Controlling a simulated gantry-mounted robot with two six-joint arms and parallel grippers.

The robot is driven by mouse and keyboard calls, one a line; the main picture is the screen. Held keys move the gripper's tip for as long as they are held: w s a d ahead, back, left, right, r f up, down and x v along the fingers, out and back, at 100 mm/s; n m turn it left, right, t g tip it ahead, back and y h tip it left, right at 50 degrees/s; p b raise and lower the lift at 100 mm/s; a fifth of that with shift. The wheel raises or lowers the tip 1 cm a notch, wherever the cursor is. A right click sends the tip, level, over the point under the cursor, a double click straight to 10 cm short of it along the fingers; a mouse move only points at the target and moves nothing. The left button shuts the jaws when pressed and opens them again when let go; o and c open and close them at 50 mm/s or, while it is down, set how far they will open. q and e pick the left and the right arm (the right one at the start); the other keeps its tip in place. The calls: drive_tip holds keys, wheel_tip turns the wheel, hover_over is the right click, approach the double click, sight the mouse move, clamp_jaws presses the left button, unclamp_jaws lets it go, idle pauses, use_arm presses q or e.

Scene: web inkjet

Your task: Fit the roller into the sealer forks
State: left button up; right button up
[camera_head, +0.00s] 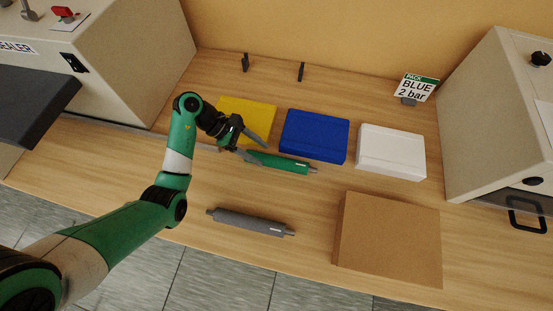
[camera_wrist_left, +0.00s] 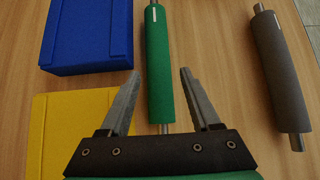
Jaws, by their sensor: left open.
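A green roller (camera_head: 277,163) with metal shaft ends lies on the wooden table in front of the blue box. A grey roller (camera_head: 250,222) lies nearer the front edge. My left gripper (camera_head: 265,154) is open above the left part of the green roller. In the left wrist view, the green roller (camera_wrist_left: 159,60) runs lengthwise between the open fingers (camera_wrist_left: 159,74), and no grip on it shows. The grey roller (camera_wrist_left: 281,70) is to the right there. A machine marked SEALER (camera_head: 115,60) stands at the left; I cannot make out its forks. My right gripper is not in view.
Yellow (camera_head: 250,110), blue (camera_head: 315,135) and white (camera_head: 390,152) boxes stand in a row. A brown box (camera_head: 388,240) sits front right. Two small dark uprights (camera_head: 245,62) (camera_head: 300,72) and a "BLUE 2 bar" sign (camera_head: 415,88) are at the back. Another machine (camera_head: 497,115) stands right.

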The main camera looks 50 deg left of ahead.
sight(269, 158)
use_arm(q)
drive_tip(key=shift+w+d+f, duration=0.25)
drive_tip(key=shift+d+f, duration=0.1)
drive_tip(key=shift+f, duration=0.05)
drive_tip(key=b+x, duration=0.1)
drive_tip(key=x, duration=0.3)
drive_tip(key=shift+w+f+b, duration=0.1)
drive_tip(key=shift+f+b, duration=0.2)
drive_tip(key=shift+b, duration=0.1)
drive_tip(key=shift+w+d+f, duration=0.15)
drive_tip(key=shift+d+f, duration=0.05)
drive_tip(key=shift+d, duration=0.05)
drive_tip(key=shift+c, duration=0.2)
clamp_jaws()
